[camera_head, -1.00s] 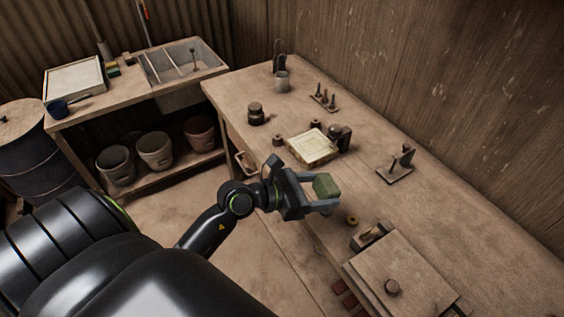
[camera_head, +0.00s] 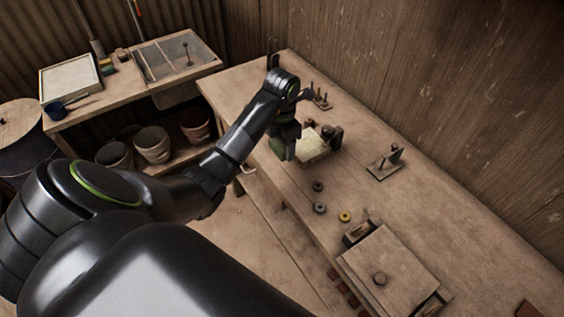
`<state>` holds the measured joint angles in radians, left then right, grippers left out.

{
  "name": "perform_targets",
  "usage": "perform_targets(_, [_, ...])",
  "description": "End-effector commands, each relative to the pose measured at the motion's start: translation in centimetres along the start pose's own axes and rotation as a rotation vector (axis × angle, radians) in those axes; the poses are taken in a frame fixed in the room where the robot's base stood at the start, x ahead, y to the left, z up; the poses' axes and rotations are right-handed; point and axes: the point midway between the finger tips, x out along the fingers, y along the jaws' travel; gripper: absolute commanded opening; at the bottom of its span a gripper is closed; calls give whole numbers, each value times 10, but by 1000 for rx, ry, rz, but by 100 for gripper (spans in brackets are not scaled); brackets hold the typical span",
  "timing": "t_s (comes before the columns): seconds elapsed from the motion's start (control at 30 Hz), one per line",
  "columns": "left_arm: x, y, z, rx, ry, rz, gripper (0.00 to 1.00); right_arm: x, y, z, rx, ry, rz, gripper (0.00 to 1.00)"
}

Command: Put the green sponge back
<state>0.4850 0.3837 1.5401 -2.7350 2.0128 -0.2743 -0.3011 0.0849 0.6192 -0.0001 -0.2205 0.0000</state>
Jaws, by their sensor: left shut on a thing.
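My left gripper (camera_head: 284,146) points down near the front edge of the long workbench (camera_head: 440,222), just left of a pale square slab (camera_head: 313,147). It is shut on the green sponge (camera_head: 276,147). Only a green part of the sponge shows at the left of the fingers; the rest is hidden by the gripper. I cannot tell whether the sponge touches the bench. My right gripper is not in view.
Dark blocks (camera_head: 331,137) stand by the slab. Rings (camera_head: 344,216) and a board with a knob (camera_head: 392,268) lie nearer. Pegged stands (camera_head: 385,162) are along the back. A sink bench (camera_head: 148,85) with buckets below is at left. The bench's right side is mostly clear.

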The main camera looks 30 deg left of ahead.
Motion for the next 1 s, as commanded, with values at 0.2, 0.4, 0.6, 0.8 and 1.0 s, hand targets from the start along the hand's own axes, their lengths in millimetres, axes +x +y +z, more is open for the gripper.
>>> perform_targets(0.2, [33,-1,0,2,-1,-1,45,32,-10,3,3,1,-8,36])
perform_targets(0.4, [54,-1,0,3,-3,-1,45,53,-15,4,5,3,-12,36])
perform_targets(0.6, [76,-2,-1,3,0,-4,45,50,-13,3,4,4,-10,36])
perform_targets(0.8, [96,-1,0,3,-1,-2,45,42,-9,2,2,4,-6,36])
perform_targets(1.0, [97,-1,0,3,-3,-1,45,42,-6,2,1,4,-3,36])
